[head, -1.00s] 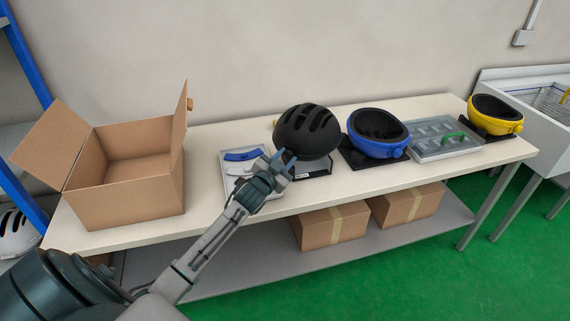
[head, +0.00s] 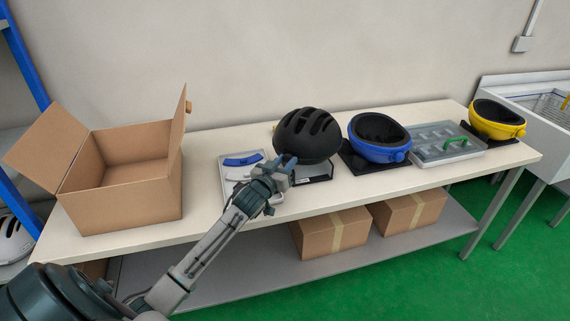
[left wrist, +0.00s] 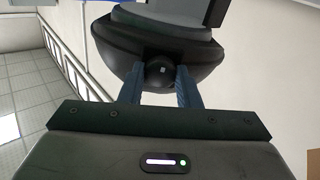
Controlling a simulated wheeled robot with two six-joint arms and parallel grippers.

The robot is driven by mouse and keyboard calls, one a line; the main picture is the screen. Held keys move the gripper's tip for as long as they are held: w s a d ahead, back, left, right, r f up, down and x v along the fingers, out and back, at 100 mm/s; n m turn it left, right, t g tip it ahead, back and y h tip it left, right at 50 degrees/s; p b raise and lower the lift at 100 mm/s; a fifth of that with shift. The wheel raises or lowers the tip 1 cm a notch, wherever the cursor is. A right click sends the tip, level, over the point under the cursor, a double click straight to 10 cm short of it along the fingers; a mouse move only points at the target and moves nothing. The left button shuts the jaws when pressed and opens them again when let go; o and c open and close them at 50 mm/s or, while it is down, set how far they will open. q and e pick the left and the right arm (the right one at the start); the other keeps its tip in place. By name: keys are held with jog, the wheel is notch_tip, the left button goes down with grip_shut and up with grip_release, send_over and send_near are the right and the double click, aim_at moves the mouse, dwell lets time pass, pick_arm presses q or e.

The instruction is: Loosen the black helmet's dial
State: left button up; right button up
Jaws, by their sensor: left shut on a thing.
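The black helmet (head: 308,134) sits upright on its stand (head: 312,172) on the table in the head view. It also shows in the left wrist view (left wrist: 115,40), upside down. Its round black dial (left wrist: 160,73) is at the helmet's edge, between my left gripper's two blue fingers. My left gripper (head: 287,163) is shut on the dial, at the near left side of the helmet. In the head view the dial is hidden by the gripper. My right gripper is not in view.
An open cardboard box (head: 122,205) stands at the left of the table (head: 205,215). A tray with blue and white pieces (head: 226,162) lies behind my left arm. A blue helmet (head: 380,152), a clear-lidded case (head: 437,156) and a yellow helmet (head: 500,130) stand to the right.

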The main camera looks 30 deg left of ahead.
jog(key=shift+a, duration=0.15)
pick_arm(q)
jog(key=o, duration=1)
jog(key=shift+s+d+f+b, duration=0.15)
jog(key=shift+s+b, duration=0.45)
jog(key=shift+s, duration=1.2)
jog(key=shift+s+d+r+b, duration=0.1)
jog(key=shift+s+b, duration=0.5)
jog(key=shift+s, duration=1.2)
jog(key=shift+s+d+f+b, duration=0.15)
jog(key=shift+s+b, duration=0.45)
jog(key=shift+s, duration=1.2)
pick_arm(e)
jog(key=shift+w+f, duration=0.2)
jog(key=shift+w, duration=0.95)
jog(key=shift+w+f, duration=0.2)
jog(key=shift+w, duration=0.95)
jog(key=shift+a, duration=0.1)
